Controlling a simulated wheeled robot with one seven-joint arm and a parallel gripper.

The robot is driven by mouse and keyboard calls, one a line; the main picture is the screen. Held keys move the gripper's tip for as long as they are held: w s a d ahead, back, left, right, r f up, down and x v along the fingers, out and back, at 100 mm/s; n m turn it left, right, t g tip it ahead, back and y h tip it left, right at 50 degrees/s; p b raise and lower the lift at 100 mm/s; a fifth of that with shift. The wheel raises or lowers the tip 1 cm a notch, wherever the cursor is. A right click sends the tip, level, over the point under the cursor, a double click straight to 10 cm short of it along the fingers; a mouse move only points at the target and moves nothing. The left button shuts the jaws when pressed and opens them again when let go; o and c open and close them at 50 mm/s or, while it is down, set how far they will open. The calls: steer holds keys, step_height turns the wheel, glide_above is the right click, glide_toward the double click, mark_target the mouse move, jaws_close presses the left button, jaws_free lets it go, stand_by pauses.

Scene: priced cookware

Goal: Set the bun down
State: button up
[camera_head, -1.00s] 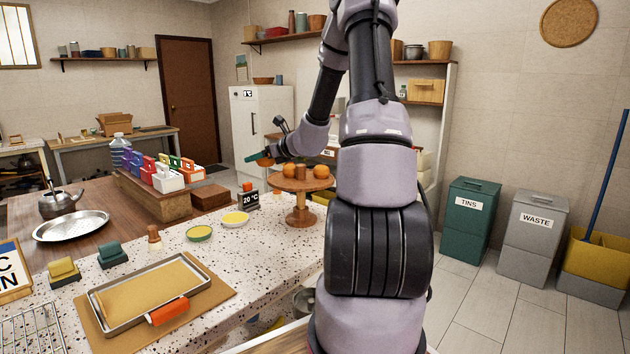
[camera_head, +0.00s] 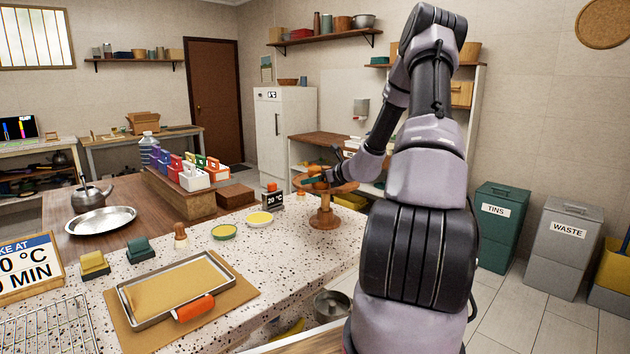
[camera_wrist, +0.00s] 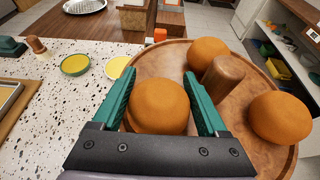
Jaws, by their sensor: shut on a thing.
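My gripper (camera_wrist: 160,98) has green fingers, shut on an orange-brown round bun (camera_wrist: 158,106). In the head view my gripper (camera_head: 313,181) is small, at the round wooden stand (camera_head: 325,213), with the arm reaching from the right. In the wrist view the held bun is over the left part of the stand's plate (camera_wrist: 158,60); I cannot tell whether it touches the wood. Two more buns lie on the plate: one behind (camera_wrist: 208,52) and one at the right (camera_wrist: 279,117). A wooden knob (camera_wrist: 221,82) stands between them, to the right of my gripper. The held bun's underside is hidden.
Left of the stand on the speckled counter are a yellow dish (camera_head: 260,218), a green-rimmed dish (camera_head: 224,231) and a 20 °C display (camera_head: 273,200). A baking tray (camera_head: 177,288) with an orange-handled tool lies nearer. Bins (camera_head: 501,222) stand at the right.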

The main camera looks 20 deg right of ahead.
steer(key=o, duration=1.1)
steer(key=shift+c, duration=0.2)
